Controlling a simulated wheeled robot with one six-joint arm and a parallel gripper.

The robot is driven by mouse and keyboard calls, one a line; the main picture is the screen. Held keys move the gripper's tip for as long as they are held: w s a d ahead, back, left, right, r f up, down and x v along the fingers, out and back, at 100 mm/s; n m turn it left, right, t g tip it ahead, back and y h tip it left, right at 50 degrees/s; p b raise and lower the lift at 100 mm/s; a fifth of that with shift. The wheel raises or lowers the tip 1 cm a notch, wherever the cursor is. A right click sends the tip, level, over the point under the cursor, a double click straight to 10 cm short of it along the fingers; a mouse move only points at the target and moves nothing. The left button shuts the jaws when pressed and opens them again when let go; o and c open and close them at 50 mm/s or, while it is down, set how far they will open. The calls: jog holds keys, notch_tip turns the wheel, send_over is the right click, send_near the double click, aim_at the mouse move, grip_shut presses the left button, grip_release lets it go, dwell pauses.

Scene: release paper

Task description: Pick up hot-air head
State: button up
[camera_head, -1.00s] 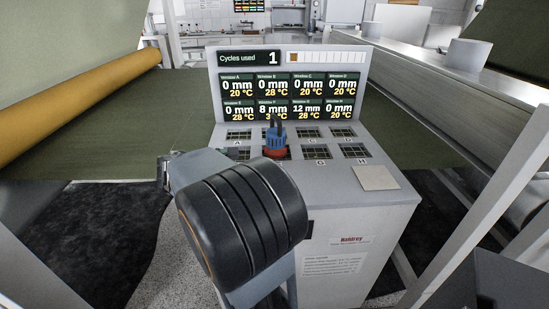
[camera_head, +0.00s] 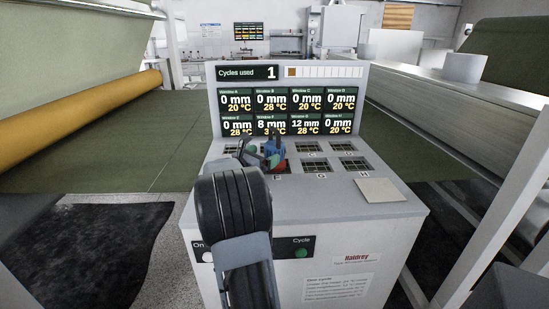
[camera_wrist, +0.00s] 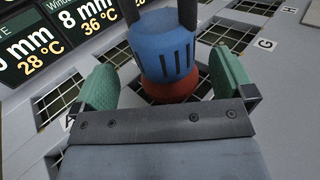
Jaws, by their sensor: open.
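The hot-air head (camera_head: 278,150) is a blue slotted body with a red base and dark prongs on top. It stands upright over a window in the console's near row, left of G. In the wrist view the head (camera_wrist: 163,48) shows between my two green finger pads, with a gap on each side. My gripper (camera_wrist: 165,80) is open and empty. In the head view my gripper (camera_head: 262,156) is at the head, partly covering it, and my wrist hides the console's near left part.
The console (camera_head: 330,235) carries a display panel (camera_head: 290,106) behind the windows. A beige square plate (camera_head: 381,190) lies at its right front. A green Cycle button (camera_head: 301,253) is on its front. Rollers and metal frames flank both sides.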

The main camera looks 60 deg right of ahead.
aim_at(274, 148)
jog(key=shift+s+d, duration=0.2)
jog(key=shift+d, duration=0.7)
jog(key=shift+s+d, duration=0.25)
jog(key=shift+d, duration=0.7)
jog(key=shift+s+d, duration=0.2)
jog(key=shift+d, duration=0.7)
jog(key=shift+c, duration=0.5)
jog(key=c, duration=1.5)
jog(key=shift+r, duration=0.2)
jog(key=shift+c, duration=0.9)
